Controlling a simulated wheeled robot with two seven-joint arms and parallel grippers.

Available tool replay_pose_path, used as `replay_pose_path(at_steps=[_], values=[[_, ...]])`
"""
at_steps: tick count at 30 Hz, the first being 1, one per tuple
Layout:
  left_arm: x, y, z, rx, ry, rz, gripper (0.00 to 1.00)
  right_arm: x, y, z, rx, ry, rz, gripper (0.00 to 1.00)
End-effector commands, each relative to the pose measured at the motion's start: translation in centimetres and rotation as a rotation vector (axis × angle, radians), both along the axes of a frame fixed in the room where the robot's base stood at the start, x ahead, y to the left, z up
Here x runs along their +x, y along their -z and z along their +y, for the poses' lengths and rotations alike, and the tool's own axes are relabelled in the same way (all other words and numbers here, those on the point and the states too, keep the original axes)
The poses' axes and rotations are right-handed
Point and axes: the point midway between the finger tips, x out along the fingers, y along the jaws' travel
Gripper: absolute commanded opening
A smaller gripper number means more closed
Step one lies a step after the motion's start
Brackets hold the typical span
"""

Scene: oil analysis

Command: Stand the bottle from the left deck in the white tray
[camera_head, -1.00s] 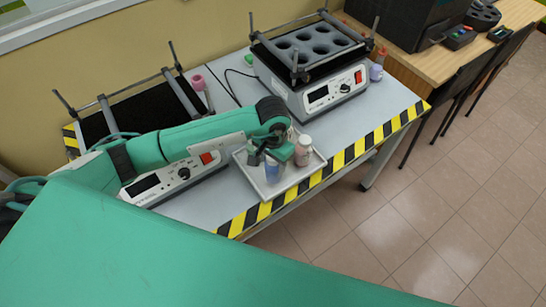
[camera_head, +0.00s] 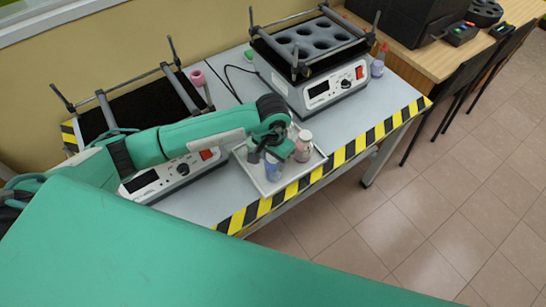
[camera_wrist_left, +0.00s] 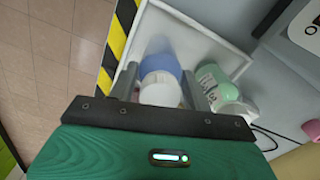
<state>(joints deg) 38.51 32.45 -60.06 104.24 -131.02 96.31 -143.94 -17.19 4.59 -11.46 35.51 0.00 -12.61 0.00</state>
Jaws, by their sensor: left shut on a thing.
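My left gripper (camera_head: 270,148) is over the white tray (camera_head: 259,184), pointing down. It is shut on a blue bottle (camera_head: 273,171) with a white cap. In the left wrist view the blue bottle (camera_wrist_left: 160,64) sits between the two fingers, inside the tray's outline. It looks about upright; I cannot tell whether its base touches the tray floor. A green bottle (camera_wrist_left: 222,88) is beside the gripper in the left wrist view. The left deck (camera_head: 148,108) is black with grey bars; my arm partly hides it. My right gripper is out of view.
The right deck (camera_head: 310,36) holds a black rack with round holes. A spray bottle (camera_head: 378,62) stands right of it. A pink object (camera_head: 197,78) lies between the decks. Yellow-black tape (camera_head: 345,155) marks the table's front edge, close to the tray.

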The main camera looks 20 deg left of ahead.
Motion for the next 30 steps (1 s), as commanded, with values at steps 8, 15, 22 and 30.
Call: replay_pose_path(at_steps=[8,15,22,30], values=[[0.0,0.3,0.0,-0.001,0.000,0.000,0.69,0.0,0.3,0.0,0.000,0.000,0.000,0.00],[0.0,0.3,0.0,-0.001,0.000,0.000,0.75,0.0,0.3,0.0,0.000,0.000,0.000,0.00],[0.0,0.3,0.0,-0.001,0.000,0.000,0.75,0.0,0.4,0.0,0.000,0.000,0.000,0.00],[0.0,-0.6,0.0,-0.001,0.000,0.000,0.75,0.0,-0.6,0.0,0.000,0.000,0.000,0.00]])
